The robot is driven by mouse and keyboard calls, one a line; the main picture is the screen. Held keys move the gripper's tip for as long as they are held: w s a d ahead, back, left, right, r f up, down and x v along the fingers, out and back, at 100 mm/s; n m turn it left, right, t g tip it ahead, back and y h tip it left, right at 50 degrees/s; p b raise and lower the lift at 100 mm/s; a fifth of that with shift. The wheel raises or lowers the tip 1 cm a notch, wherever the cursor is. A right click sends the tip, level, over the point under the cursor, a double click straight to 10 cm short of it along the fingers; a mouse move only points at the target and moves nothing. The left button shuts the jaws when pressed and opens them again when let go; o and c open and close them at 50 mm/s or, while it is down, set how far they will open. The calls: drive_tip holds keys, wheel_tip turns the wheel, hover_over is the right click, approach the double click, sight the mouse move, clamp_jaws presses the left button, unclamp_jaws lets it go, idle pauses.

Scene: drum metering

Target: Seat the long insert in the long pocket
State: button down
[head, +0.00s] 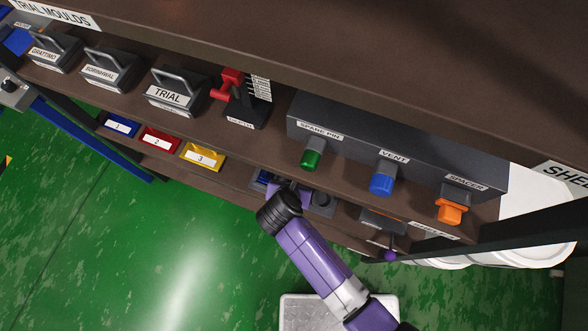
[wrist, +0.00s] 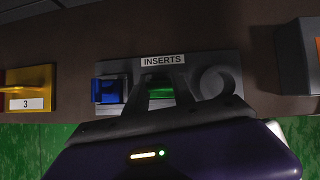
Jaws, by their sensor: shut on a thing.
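The grey holder labelled INSERTS (wrist: 192,66) is straight ahead in the wrist view, on the brown shelf. A blue insert (wrist: 108,90) sits in its left part. My gripper (wrist: 160,88) is at the middle of the holder, its dark fingers shut on a green insert (wrist: 160,91). Only a small part of the green insert shows between the fingers, so its length and whether it is clear of the holder cannot be told. In the head view my gripper (head: 288,190) covers most of the holder (head: 321,203). I cannot make out the long pocket.
Blue, red and yellow bins (head: 202,157) numbered 1 to 3 stand left of the holder. Above it is a dark box (head: 350,139) with green, blue and orange knobs. A dark fixture (head: 383,217) sits to the right, near a dark slanting post. The holder's right end has a round recess.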

drive_tip(key=shift+f, duration=0.15)
drive_tip(key=c, duration=1.1)
unclamp_jaws()
drive_tip(key=s+a+r, duration=0.1)
drive_tip(key=s, duration=0.3)
drive_tip(key=s+a+r, duration=0.1)
drive_tip(key=s+r, duration=0.1)
drive_tip(key=s, duration=0.3)
drive_tip(key=s+a+r, duration=0.1)
drive_tip(key=s, duration=0.4)
drive_tip(key=shift+s+r+b, duration=0.2)
drive_tip(key=shift+r+b, duration=0.05)
drive_tip(key=shift+b, duration=0.05)
